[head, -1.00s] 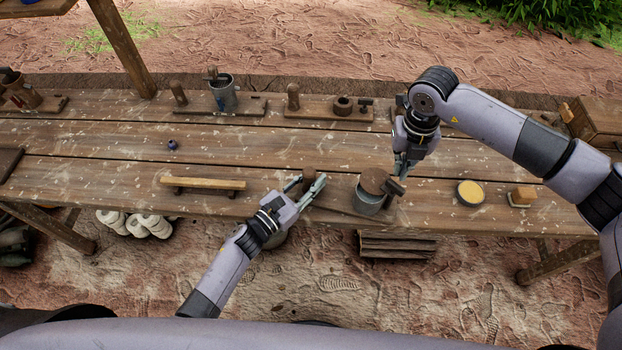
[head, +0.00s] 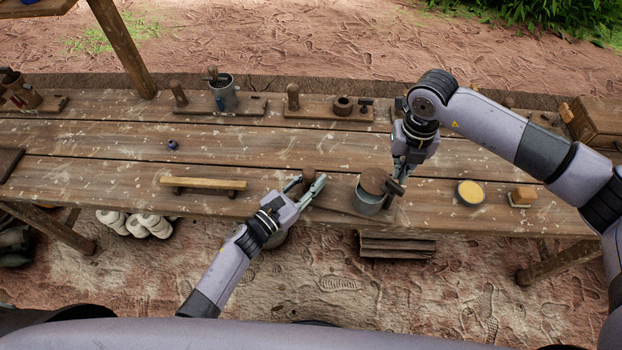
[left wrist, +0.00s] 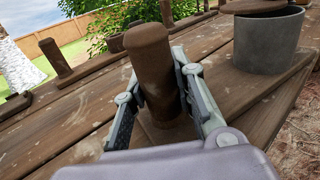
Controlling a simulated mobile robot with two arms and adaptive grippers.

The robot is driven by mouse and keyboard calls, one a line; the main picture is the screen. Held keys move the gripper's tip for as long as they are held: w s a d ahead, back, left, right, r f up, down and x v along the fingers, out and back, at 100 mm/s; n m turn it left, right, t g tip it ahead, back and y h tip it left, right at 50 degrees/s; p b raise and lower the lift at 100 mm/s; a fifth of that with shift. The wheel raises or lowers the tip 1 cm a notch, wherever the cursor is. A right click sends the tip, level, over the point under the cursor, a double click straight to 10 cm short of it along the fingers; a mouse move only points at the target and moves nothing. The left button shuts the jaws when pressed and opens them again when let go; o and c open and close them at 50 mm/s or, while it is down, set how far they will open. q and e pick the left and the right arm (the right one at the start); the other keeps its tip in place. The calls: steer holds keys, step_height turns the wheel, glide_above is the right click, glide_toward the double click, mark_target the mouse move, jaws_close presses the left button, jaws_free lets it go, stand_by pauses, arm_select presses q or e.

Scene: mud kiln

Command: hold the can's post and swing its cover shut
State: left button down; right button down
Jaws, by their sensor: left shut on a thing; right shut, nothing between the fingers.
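The can (head: 367,203) is a grey metal cylinder on a wooden base board (head: 336,205) near the table's front edge. Its brown round cover (head: 374,181) lies over the top, seemingly a little tilted; a dark tab sticks out at its right. A brown wooden post (head: 309,174) stands on the board left of the can. My left gripper (head: 308,188) is shut on the post; the left wrist view shows the post (left wrist: 154,75) between its fingers, with the can (left wrist: 266,42) to the right. My right gripper (head: 400,176) is shut and empty, close beside the cover's right side and tab.
A bar on feet (head: 203,184) lies left of my left gripper. A yellow round tin (head: 470,192) and a small brush-like block (head: 522,197) lie to the right. Boards with posts and cups, such as a grey cup (head: 224,96), line the back edge.

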steer(key=shift+a, duration=0.45)
steer(key=shift+a, duration=0.3)
stand_by(0.5)
steer(key=shift+a, duration=0.1)
steer(key=shift+w+a, duration=0.1)
steer(key=shift+w, duration=0.3)
step_height(320, 180, up, 6)
stand_by(0.4)
steer(key=shift+r, duration=0.15)
